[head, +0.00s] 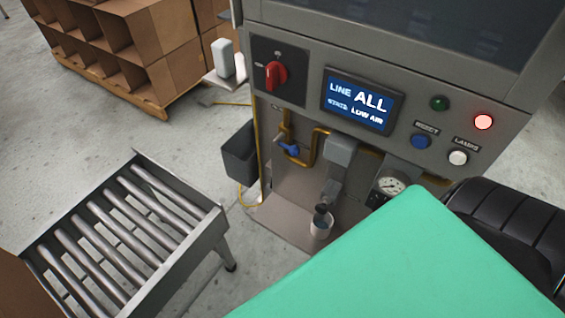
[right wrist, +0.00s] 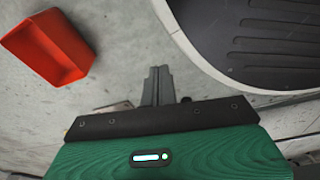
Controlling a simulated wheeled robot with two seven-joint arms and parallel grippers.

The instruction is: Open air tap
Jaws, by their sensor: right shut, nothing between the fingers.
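The air tap's blue handle (head: 289,149) sits on a yellow pipe in the open bay under the grey machine panel. It lies roughly sideways; I cannot tell its exact angle to the pipe. A round pressure gauge (head: 391,186) is to its right; its needle is too small to read. The display (head: 359,103) reads "LINE ALL" and "LOW AIR". My right gripper (right wrist: 158,72) is shut and empty in the right wrist view, over the floor and away from the tap. My teal right arm fills the lower right of the head view. My left gripper is out of view.
A red rotary switch (head: 274,75) and a lit red lamp (head: 483,122) are on the panel. A red bin (right wrist: 47,47) and a black ribbed surface (right wrist: 275,45) flank my right gripper.

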